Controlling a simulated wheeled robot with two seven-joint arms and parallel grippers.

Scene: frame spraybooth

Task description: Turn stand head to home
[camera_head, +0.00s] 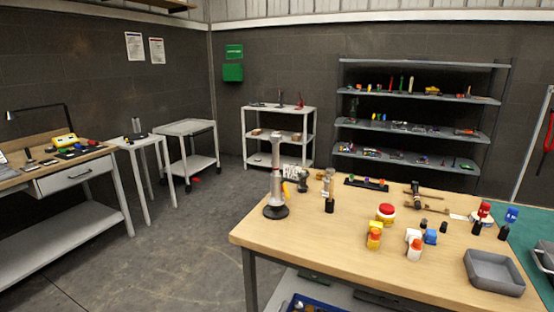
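A stand (276,186) with a pale upright column and a dark round base stands at the back left corner of the wooden workbench (340,235). A short wider cap sits at the top of the column; which way the head faces is too small to tell. An orange-yellow item shows just right of the column, near a white patterned item; whether they touch the stand cannot be told. Neither of my grippers is in view.
Bottles and jars, including a red-lidded jar (386,211), stand on the bench's middle and right. A grey tray (494,273) lies at the front right. A black strip (366,184) lies behind. Shelves and carts line the walls. The floor left of the bench is clear.

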